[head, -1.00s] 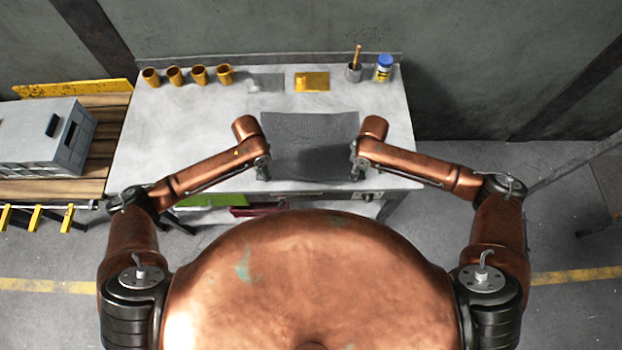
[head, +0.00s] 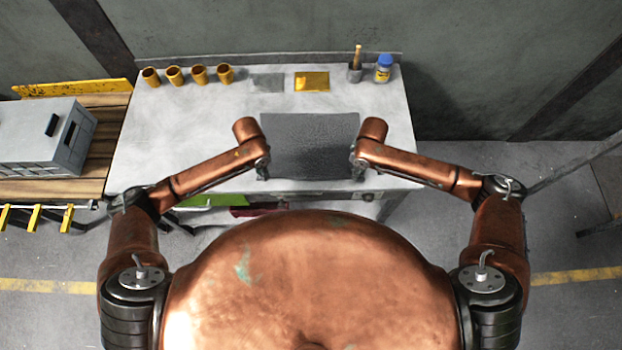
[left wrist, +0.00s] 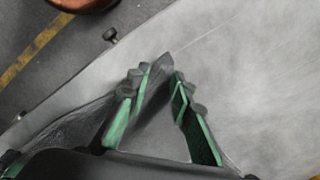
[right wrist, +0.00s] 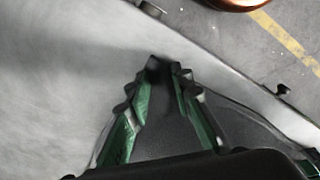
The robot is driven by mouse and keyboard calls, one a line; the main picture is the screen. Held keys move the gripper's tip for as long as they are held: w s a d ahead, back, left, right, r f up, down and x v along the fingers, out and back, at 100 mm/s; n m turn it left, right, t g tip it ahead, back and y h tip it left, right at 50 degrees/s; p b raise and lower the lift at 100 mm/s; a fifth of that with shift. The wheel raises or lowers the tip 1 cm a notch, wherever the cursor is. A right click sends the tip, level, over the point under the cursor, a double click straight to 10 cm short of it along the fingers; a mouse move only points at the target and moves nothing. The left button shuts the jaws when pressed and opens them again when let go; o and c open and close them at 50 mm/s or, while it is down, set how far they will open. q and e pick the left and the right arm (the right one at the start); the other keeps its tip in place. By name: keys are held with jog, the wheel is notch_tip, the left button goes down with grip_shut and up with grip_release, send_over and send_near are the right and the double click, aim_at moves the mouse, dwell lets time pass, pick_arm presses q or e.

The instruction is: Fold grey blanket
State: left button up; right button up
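The grey blanket (head: 310,140) lies as a dark, roughly rectangular sheet at the near right part of the table. My left gripper (head: 262,172) is at its near left corner and my right gripper (head: 358,172) is at its near right corner. In the left wrist view, a peaked bit of blanket (left wrist: 152,92) shows between the green fingers, close to the left one. In the right wrist view, blanket (right wrist: 168,125) fills the space between the fingers up to their tips. The fingertips are small and partly hidden in the head view.
Several brass cups (head: 199,75), a dull grey plate (head: 268,82), a yellow plate (head: 312,82), a pot with a wooden handle (head: 355,73) and a blue-capped jar (head: 383,68) stand along the back of the table (head: 190,125). A grey box (head: 40,140) is on the left bench.

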pick_arm(q)
jog(key=shift+s+a+f, duration=0.1)
jog(key=shift+f, duration=0.15)
grip_shut()
pick_arm(e)
jog(key=shift+s+d+f, duration=0.1)
jog(key=shift+f, duration=0.15)
grip_shut()
pick_arm(q)
jog(key=shift+r, duration=0.1)
pick_arm(e)
jog(key=shift+r, duration=0.1)
